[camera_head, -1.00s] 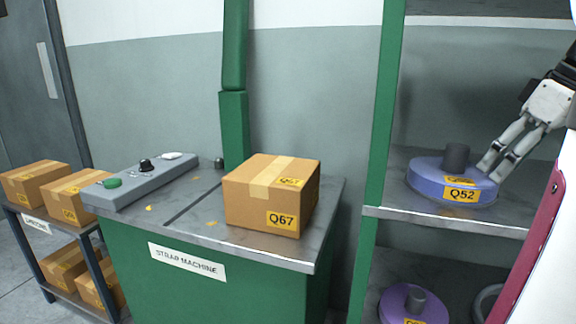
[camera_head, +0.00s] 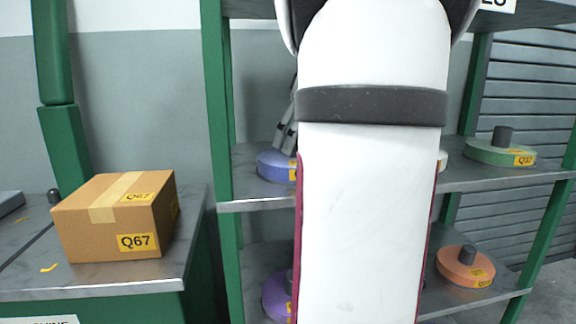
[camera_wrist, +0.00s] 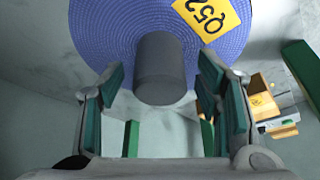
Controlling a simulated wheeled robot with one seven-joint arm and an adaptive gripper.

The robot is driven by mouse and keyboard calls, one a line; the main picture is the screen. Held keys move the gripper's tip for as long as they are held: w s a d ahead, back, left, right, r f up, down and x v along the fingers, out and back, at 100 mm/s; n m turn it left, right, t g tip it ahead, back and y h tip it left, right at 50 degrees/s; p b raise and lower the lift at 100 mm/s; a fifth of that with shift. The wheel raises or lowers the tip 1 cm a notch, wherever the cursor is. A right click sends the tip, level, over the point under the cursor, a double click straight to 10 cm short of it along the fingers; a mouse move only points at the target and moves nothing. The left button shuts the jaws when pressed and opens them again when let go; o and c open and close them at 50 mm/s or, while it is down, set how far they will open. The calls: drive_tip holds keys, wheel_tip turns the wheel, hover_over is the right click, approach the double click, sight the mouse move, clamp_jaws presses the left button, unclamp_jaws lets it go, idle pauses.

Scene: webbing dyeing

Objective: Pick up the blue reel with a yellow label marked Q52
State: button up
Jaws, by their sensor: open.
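The blue reel (camera_head: 274,167) lies flat on the shelf in the head view, and my arm hides its right part. In the wrist view the blue reel (camera_wrist: 100,30) fills the top, with its yellow label (camera_wrist: 207,17) reading Q52 and its dark grey hub (camera_wrist: 160,68) standing out toward me. My gripper (camera_wrist: 162,85) is open, with one finger on each side of the hub and gaps between the fingers and it. In the head view my gripper (camera_head: 287,138) shows only partly, just above the reel, behind my arm.
The shelf (camera_head: 262,199) has green posts. A green reel (camera_head: 500,150) marked Q37 stands right on the same level; an orange reel (camera_head: 465,268) and a purple reel (camera_head: 278,296) lie below. A box (camera_head: 110,215) marked Q67 sits on the machine at left.

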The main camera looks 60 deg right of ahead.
clamp_jaws()
